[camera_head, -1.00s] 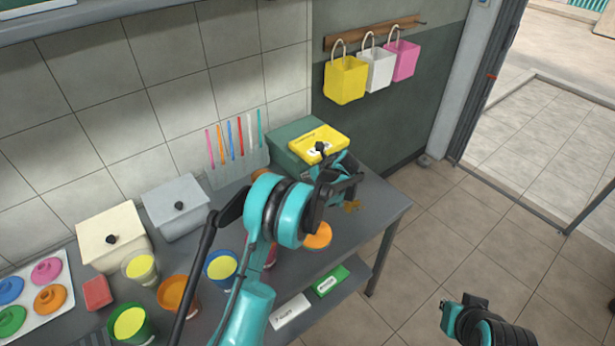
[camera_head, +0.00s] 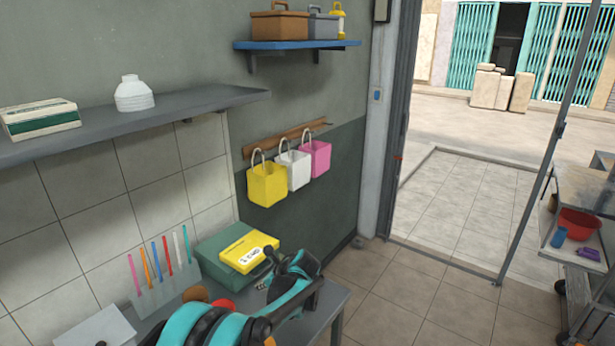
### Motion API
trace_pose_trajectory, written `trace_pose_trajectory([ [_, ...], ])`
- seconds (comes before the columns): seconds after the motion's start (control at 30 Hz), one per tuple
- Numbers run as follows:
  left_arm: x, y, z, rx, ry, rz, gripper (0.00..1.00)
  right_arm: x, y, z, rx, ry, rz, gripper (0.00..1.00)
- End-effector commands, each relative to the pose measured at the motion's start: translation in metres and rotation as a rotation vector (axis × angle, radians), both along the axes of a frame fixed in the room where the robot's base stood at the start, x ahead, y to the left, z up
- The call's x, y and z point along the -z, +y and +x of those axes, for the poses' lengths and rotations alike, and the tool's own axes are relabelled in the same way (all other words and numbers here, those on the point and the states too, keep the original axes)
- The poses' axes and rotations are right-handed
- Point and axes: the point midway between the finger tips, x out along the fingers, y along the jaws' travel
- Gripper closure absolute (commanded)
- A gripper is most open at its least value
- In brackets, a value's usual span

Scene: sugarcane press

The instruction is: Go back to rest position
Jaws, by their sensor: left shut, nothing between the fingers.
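My left gripper (camera_head: 290,268) is teal and black and sits low in the view, over the right end of the grey counter (camera_head: 328,310). It is shut and empty, just to the right of the green box (camera_head: 218,250). Its arm comes in from the bottom edge and hides part of the counter. A yellow box (camera_head: 248,252) with a white label rests on the green box, apart from the gripper. My right gripper is out of view.
A rack of coloured straws (camera_head: 165,293) and a pale lid (camera_head: 92,331) lie left of the arm. Yellow (camera_head: 267,187), white (camera_head: 297,174) and pink (camera_head: 317,160) bags hang above. Open tiled floor (camera_head: 425,285) lies to the right, with a cart (camera_head: 585,200) at the far right.

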Motion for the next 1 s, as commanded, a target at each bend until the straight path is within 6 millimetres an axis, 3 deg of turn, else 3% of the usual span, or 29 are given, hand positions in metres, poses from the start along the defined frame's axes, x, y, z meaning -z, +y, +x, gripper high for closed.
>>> trace_pose_trajectory([
  [0.17,-0.047,0.011,-0.049,-0.200,-0.156,-0.218,1.00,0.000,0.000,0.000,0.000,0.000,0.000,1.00],
  [0.3,-0.078,0.016,-0.101,-0.415,-0.295,-0.437,1.00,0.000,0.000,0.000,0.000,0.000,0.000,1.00],
  [0.5,-0.104,0.017,-0.181,-0.750,-0.471,-0.745,1.00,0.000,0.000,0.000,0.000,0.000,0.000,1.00],
  [0.8,-0.099,0.005,-0.295,-1.304,-0.664,-1.182,1.00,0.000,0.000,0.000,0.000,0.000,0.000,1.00],
  [1.0,-0.083,-0.004,-0.337,-1.576,-0.722,-1.368,1.00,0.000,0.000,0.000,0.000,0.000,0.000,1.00],
])
